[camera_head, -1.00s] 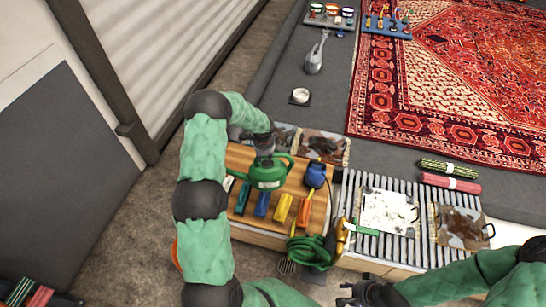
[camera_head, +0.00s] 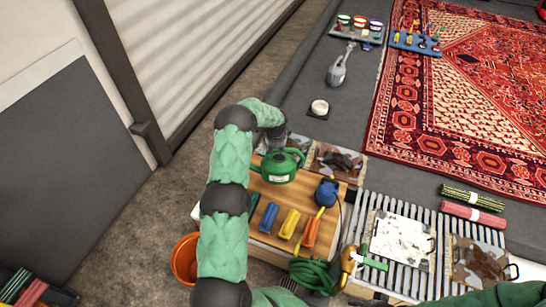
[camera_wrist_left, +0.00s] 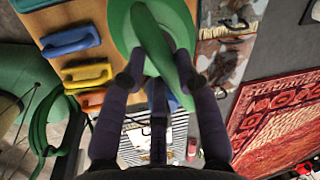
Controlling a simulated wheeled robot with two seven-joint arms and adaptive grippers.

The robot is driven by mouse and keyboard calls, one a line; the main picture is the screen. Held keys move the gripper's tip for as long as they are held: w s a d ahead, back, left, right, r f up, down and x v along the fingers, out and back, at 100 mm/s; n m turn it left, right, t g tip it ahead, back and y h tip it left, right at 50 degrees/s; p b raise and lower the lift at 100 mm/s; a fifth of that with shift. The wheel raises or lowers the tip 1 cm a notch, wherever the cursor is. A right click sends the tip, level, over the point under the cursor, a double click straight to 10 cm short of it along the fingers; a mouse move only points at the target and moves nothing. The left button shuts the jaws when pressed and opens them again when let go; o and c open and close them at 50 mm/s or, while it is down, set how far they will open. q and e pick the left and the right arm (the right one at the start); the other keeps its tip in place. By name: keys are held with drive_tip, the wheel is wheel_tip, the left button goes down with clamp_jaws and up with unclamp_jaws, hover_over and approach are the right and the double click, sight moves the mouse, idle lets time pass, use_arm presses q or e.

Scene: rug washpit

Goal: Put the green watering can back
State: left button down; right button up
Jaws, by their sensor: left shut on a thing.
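The green watering can (camera_head: 282,168) is over the far part of the wooden board (camera_head: 262,237) in the head view. My left gripper (camera_head: 273,142) is shut on its handle, above and behind the can's body. I cannot tell whether the can's base touches the board. My right arm enters at the lower right; its gripper is almost wholly cut off by the bottom edge.
Blue, yellow and orange handled tools (camera_head: 289,222) lie on the board, with a blue corded tool (camera_head: 327,192) at right. Stained sample pieces (camera_head: 333,160) lie behind. A slatted rack (camera_head: 350,225) is to the right. An orange bucket (camera_head: 186,258) stands on the floor at left.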

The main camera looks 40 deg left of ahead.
use_arm(q)
drive_tip(key=a+f+b, duration=0.1)
drive_tip(key=w+a+f, duration=0.1)
drive_tip(key=f, duration=0.1)
drive_tip(key=w+a+f+b, duration=0.1)
drive_tip(key=a+f, duration=0.1)
drive_tip(key=shift+w+f+b, duration=0.15)
drive_tip(key=shift+w+b, duration=0.1)
drive_tip(key=shift+b, duration=0.05)
wheel_tip(320, 180, down, 3)
drive_tip(key=shift+a+f+b, duration=0.15)
drive_tip(key=shift+f+b, duration=0.05)
drive_tip(key=shift+b, duration=0.9)
drive_tip(key=shift+r, duration=0.1)
drive_tip(key=c, duration=0.9)
unclamp_jaws()
drive_tip(key=shift+f, duration=0.3)
drive_tip(key=r+p, duration=0.1)
drive_tip(key=r, duration=0.3)
drive_tip(key=s+d+r+p, duration=0.1)
drive_tip(key=r+p, duration=0.1)
drive_tip(key=r, duration=0.2)
drive_tip(key=s+r+p, duration=0.1)
drive_tip(key=r, duration=0.3)
drive_tip(key=shift+d+p, duration=0.35)
